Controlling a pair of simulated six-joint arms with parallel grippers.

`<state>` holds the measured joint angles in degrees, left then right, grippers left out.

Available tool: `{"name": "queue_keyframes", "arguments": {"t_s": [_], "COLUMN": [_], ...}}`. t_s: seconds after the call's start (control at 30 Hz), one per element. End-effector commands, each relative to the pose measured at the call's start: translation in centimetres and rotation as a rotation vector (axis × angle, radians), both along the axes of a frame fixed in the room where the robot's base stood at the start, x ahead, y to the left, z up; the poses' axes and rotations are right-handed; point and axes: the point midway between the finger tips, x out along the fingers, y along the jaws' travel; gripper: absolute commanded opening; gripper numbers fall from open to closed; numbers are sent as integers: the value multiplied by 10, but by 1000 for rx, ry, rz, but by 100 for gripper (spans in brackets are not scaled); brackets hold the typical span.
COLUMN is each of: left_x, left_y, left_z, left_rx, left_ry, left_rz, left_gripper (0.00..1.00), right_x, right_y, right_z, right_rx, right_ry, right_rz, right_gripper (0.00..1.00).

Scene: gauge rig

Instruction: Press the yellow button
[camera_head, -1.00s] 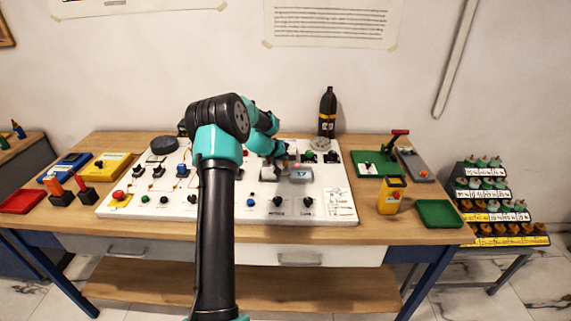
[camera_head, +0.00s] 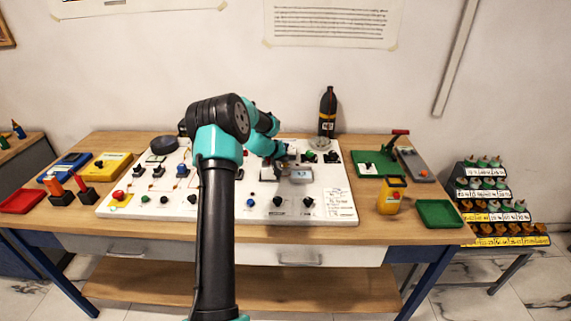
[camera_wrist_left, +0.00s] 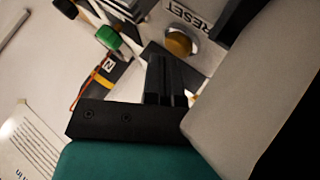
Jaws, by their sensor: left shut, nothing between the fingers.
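The yellow button (camera_wrist_left: 179,42) shows in the left wrist view as a round amber cap in a pale panel, beside a RESET label (camera_wrist_left: 187,14). In the head view I cannot make it out. My left gripper (camera_head: 284,158) is over the back middle of the white panel (camera_head: 335,212). In the left wrist view its black fingers (camera_wrist_left: 165,66) are together with nothing between them. Their tips are close to the button, and I cannot tell whether they touch it. My right gripper is not in view.
A small grey display box (camera_head: 301,175) sits just in front of the gripper. A dark bottle-shaped object (camera_head: 327,112) stands behind the panel. A red mushroom knob (camera_head: 119,195) is at the panel's left front. A green tray (camera_head: 438,213) lies on the table's right.

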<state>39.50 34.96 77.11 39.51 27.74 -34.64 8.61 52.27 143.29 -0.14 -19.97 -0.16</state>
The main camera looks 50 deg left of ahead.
Motion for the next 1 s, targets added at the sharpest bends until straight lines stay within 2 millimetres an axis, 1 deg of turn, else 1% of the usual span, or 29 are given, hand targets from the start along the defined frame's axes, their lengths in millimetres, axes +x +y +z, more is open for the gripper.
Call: {"name": "queue_keyframes", "arguments": {"t_s": [0.03, 0.3, 0.67, 1.0], "left_x": [-2, -2, -1, -1], "left_y": [-3, -3, -2, -2], "left_z": [-5, 8, 13, 37], "left_rx": [-9, -6, -3, -2], "left_ry": [10, 6, 2, 0], "left_rz": [-3, -2, -1, 0], "left_gripper": [0, 0, 0, 0], "right_x": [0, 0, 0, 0], "right_y": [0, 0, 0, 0], "right_z": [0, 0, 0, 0], "right_rx": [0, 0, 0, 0], "right_ry": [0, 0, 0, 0], "right_rz": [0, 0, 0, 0], "right_gripper": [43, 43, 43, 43]}}
